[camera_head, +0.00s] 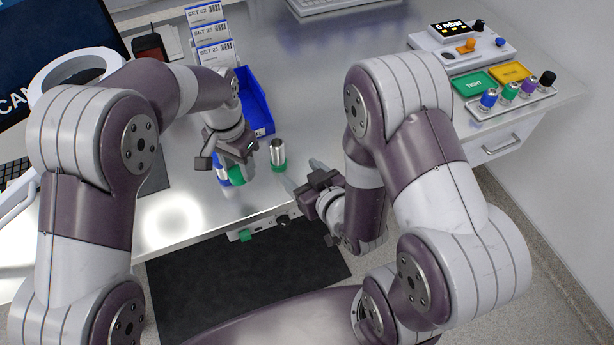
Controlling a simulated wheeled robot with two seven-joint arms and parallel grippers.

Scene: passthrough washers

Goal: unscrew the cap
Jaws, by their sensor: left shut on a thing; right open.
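My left gripper (230,168) is over the front part of the bench, shut on a small part with a green band (237,175). White and blue show below and beside the band, and the gripper hides most of the part. I cannot tell which piece of it is the cap. A metal cylinder with a green lower band (278,153) stands upright on the bench just right of my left gripper. My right gripper (299,173) is open and empty, just right of and in front of that cylinder, apart from it.
A blue bin (253,100) stands behind the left gripper, with labelled SET cards (212,40) beyond it. At the right are a pressure box (462,45), green and yellow pads (474,84) and a tray of capped cylinders (512,98). The bench middle is clear.

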